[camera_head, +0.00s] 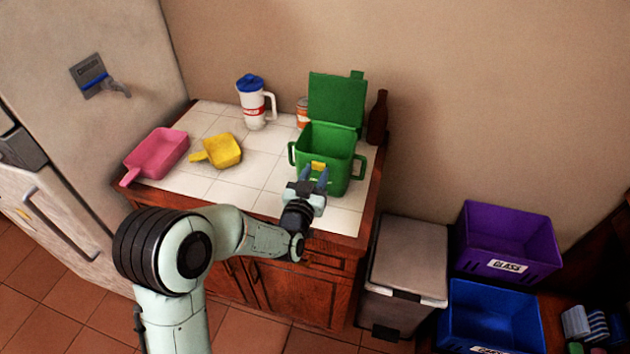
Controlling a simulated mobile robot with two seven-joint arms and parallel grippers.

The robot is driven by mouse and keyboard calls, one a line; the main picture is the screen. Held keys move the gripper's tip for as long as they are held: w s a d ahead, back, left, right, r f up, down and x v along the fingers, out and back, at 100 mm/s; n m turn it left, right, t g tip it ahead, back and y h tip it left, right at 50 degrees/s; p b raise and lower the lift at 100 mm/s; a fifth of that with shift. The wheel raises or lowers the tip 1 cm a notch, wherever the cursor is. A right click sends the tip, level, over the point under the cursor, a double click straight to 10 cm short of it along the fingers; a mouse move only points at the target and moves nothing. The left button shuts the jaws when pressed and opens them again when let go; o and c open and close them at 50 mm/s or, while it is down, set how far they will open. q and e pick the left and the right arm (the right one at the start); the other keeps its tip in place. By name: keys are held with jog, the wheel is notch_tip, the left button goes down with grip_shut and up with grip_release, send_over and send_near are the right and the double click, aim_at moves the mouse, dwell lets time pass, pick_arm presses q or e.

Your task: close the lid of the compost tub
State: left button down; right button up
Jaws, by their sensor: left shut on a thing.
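My right gripper is not in view.
A pink scoop (160,151), a yellow scoop (224,151) and a white jug (252,104) are on the counter's left side. An orange can (302,112) and dark bottle (377,118) stand behind the tub. A grey bin (409,256), purple crate (510,238) and blue crate (492,312) are right.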

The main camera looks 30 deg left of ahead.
pick_arm(q)
jog(key=shift+s, duration=0.1)
jog(key=shift+w, duration=0.2)
jog(key=c, duration=0.7)
grip_release()
jog(key=shift+s, duration=0.1)
jog(key=shift+b+v, duration=3.95)
jog(key=shift+v, duration=2.7)
